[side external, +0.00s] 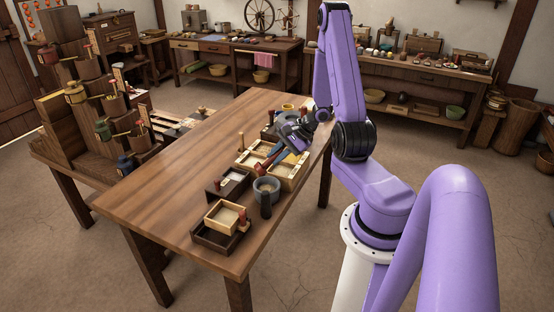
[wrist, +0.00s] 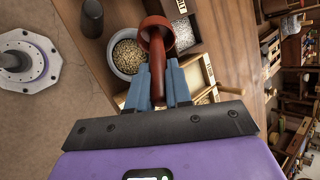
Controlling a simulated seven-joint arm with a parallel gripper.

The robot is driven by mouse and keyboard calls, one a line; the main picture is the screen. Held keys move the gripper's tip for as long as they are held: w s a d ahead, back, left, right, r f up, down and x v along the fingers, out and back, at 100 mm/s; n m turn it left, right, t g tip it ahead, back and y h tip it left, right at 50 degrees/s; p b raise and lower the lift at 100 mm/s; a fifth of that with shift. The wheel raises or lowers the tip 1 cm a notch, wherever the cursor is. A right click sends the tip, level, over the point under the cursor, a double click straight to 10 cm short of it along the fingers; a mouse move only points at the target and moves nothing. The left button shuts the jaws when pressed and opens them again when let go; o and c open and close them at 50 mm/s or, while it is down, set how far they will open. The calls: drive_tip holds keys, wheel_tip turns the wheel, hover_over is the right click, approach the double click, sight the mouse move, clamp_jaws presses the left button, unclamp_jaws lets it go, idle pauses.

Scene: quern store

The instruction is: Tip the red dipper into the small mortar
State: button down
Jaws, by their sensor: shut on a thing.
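My gripper (wrist: 158,76) has its blue fingers shut on the handle of the red dipper (wrist: 156,40). The dipper's round cup is at the far end, beyond the fingertips. In the wrist view the cup overlaps the right rim of the small grey mortar (wrist: 117,69); its contents are not clear. The mortar holds pale grains. In the side view the mortar (side external: 266,191) stands upright on the table, and my gripper (side external: 275,160) is above the light wooden boxes behind it. The dipper (side external: 262,164) is small and partly hidden there.
A dark cylinder (side external: 265,208) stands close in front of the mortar. A dark tray (side external: 214,190) with pale contents is left of it. A light box (side external: 222,229) rests on another dark tray at the near end. The table's left part (side external: 170,180) is clear.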

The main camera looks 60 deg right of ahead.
drive_tip(key=shift+w+r+g+h, duration=0.1)
drive_tip(key=shift+r+g+h, duration=0.15)
drive_tip(key=shift+g+h, duration=0.5)
drive_tip(key=g+h, duration=0.3)
drive_tip(key=shift+r+n, duration=0.15)
drive_tip(key=shift+n, duration=0.25)
drive_tip(key=shift+h, duration=0.35)
drive_tip(key=shift+r+g+h, duration=0.1)
drive_tip(key=shift+g+h, duration=0.6)
drive_tip(key=shift+g, duration=0.25)
drive_tip(key=shift+a+n+h, duration=0.1)
drive_tip(key=shift+n+h, duration=0.2)
drive_tip(key=shift+g, duration=0.3)
drive_tip(key=shift+h, duration=0.3)
drive_tip(key=shift+r, duration=0.1)
